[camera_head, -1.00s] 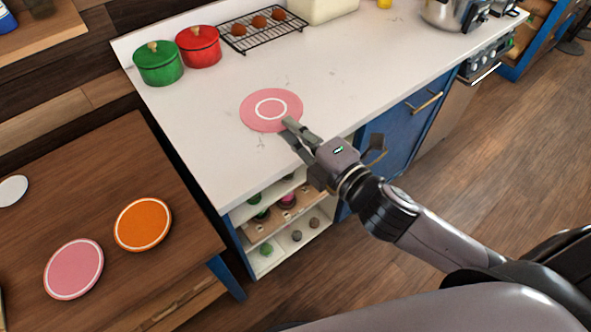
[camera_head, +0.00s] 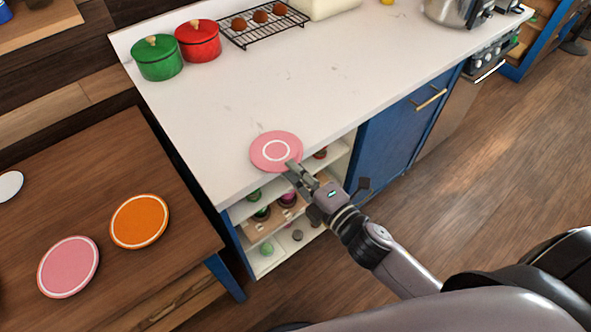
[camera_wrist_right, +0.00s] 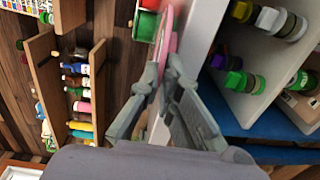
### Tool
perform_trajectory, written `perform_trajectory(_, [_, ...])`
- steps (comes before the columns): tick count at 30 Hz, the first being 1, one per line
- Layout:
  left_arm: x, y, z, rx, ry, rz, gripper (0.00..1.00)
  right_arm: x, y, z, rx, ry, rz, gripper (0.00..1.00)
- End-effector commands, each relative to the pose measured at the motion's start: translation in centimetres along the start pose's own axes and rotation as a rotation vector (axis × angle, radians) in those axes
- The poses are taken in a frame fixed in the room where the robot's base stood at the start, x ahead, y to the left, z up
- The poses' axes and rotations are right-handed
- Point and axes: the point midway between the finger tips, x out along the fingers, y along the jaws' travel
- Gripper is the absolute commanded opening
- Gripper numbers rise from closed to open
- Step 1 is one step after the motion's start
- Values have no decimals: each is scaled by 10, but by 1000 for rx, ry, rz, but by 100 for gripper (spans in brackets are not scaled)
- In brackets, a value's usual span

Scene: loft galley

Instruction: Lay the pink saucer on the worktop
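The pink saucer (camera_head: 268,161), with a white ring at its middle, is at the front edge of the white worktop (camera_head: 300,95) in the head view. It looks roughly level, and its near rim reaches the worktop's edge. Whether it touches the worktop or hangs just above, I cannot tell. My right gripper (camera_head: 293,170) is shut on its near right rim. The right wrist view shows the saucer (camera_wrist_right: 170,35) edge-on between the fingertips (camera_wrist_right: 168,80). My left gripper is not in view.
Green pot (camera_head: 158,60), red pot (camera_head: 199,42) and a wire rack (camera_head: 262,36) stand along the back of the worktop. Its middle is clear. An orange plate (camera_head: 139,221) and another pink plate (camera_head: 68,267) lie on the brown table (camera_head: 95,175). Open shelves (camera_head: 270,258) are below the worktop.

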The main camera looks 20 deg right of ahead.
Motion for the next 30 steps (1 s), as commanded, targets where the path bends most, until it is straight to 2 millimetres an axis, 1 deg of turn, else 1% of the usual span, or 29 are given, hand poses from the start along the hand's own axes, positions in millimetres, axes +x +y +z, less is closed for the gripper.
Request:
perform_trajectory(2, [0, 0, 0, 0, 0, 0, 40, 0, 0, 0, 0, 0, -1, 0])
perform_trajectory(3, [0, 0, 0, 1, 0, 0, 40, 0, 0, 0, 0, 0, -2, 5])
perform_trajectory(12, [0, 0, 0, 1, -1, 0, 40, 0, 0, 0, 0, 0, -1, 25])
perform_trajectory(20, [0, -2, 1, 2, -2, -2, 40, 0, 0, 0, 0, 0, -1, 25])
perform_trajectory(23, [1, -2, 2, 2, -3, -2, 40, -3, -1, 0, 1, 0, -2, 25])
perform_trajectory(26, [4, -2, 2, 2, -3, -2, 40, -12, -2, -1, 1, 0, -3, 25])
perform_trajectory(30, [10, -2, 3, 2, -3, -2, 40, -33, -3, -1, 1, 0, -5, 25])
